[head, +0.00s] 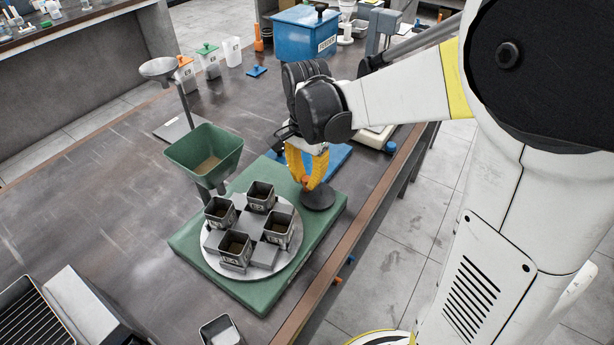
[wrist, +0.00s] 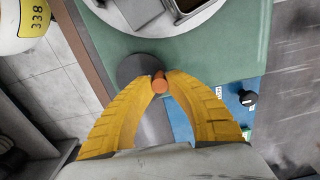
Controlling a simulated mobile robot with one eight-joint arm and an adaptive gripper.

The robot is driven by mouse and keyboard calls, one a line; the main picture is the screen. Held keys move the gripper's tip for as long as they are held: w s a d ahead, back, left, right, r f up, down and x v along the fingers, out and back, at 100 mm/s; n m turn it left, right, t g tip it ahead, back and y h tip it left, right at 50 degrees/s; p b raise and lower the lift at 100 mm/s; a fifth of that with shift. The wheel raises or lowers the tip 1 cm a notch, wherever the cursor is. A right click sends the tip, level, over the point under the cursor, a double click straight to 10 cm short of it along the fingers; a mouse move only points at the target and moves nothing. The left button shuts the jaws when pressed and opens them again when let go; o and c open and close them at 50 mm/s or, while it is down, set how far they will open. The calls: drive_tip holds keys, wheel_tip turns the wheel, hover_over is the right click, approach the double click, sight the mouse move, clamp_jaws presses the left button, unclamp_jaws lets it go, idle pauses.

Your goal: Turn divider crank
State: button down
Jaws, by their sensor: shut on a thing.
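The divider stands on a green base (head: 181,242) with a round grey turntable (head: 267,272). Several square metal cups, such as the near one (head: 235,247), sit on the turntable. A green hopper (head: 203,152) holding brown material stands over its far left side. The crank has a dark grey disc (head: 317,197) at the base's right corner and an orange knob (wrist: 160,83). My gripper (head: 306,180) points down with its yellow fingers shut on the orange knob. In the wrist view the grey disc (wrist: 138,67) shows just beyond the knob.
A blue box (head: 303,38) stands at the back. A loose metal cup (head: 221,331) stands at the front edge. The table's left middle (head: 90,190) is clear.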

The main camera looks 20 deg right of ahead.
sight(310, 204)
drive_tip(key=n, duration=0.2)
drive_tip(key=s+n+p, duration=0.1)
drive_tip(key=n, duration=0.1)
drive_tip(key=shift+a, duration=0.4)
drive_tip(key=n, duration=0.2)
drive_tip(key=s+n+p, duration=0.1)
drive_tip(key=n, duration=0.1)
drive_tip(key=shift+a+n, duration=0.2)
drive_tip(key=shift+n, duration=0.1)
drive_tip(key=n, duration=0.2)
drive_tip(key=s+n, duration=0.1)
drive_tip(key=n, duration=0.1)
drive_tip(key=shift+s+d+p, duration=0.1)
drive_tip(key=shift+s+p, duration=0.05)
drive_tip(key=shift+p, duration=0.25)
drive_tip(key=shift+s+d+n, duration=0.1)
drive_tip(key=shift+s+n, duration=0.1)
drive_tip(key=shift+n, duration=0.8)
drive_tip(key=shift+s+d+n, duration=0.1)
drive_tip(key=shift+s+n, duration=0.1)
drive_tip(key=shift+n, duration=0.8)
drive_tip(key=c, duration=1.3)
unclamp_jaws()
